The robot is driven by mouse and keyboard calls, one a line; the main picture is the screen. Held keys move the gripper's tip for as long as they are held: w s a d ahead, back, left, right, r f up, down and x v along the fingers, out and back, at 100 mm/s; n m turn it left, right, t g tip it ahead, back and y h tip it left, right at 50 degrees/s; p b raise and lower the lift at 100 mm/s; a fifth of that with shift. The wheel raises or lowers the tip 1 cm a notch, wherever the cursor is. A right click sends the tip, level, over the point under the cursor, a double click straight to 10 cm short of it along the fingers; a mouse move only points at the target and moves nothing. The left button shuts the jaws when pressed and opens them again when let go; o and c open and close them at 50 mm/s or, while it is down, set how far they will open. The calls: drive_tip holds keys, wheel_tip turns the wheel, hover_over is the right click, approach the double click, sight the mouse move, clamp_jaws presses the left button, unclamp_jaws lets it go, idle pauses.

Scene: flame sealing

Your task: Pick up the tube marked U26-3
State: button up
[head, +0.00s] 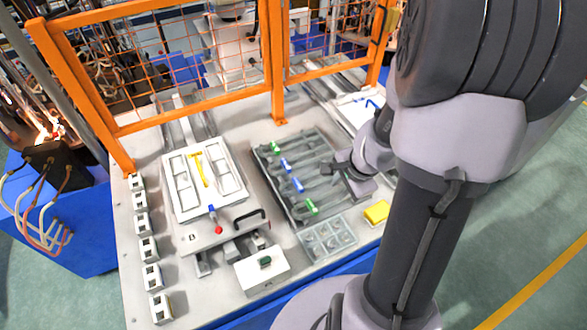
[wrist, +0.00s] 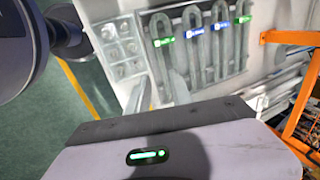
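Several clear U-shaped tubes lie side by side in a dark grey tray (head: 262,158). Each carries a coloured tag: a green-tagged tube (head: 311,207) nearest the front, two blue-tagged tubes (head: 297,185) in the middle, and another green-tagged tube (head: 275,147) at the back. The tags also show in the wrist view, from the near green tag (wrist: 166,42) to the far green tag (wrist: 243,19). Their print is too small to read, so I cannot tell which is U26-3. My gripper (head: 336,168) is above the tray's right side; in the wrist view its fingers (wrist: 160,92) are apart and empty.
A clear compartment box (head: 327,240) and a yellow block (head: 377,212) sit in front of the tray. A white tray with a yellow tool (head: 199,170) and a red-knobbed fixture (head: 218,230) stand left. An orange mesh fence (head: 190,60) closes the back.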

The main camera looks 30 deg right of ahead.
drive_tip(key=b, duration=0.7)
hover_over(325, 207)
drive_tip(key=s, duration=0.2)
wheel_tip(325, 207, down, 11)
drive_tip(key=shift+s+d+f, duration=0.1)
drive_tip(key=shift+f, duration=0.05)
drive_tip(key=b+x, duration=0.2)
drive_tip(key=x, duration=0.3)
drive_tip(key=shift+f+b, duration=0.3)
drive_tip(key=shift+b, duration=0.1)
drive_tip(key=shift+r, duration=0.15)
clamp_jaws()
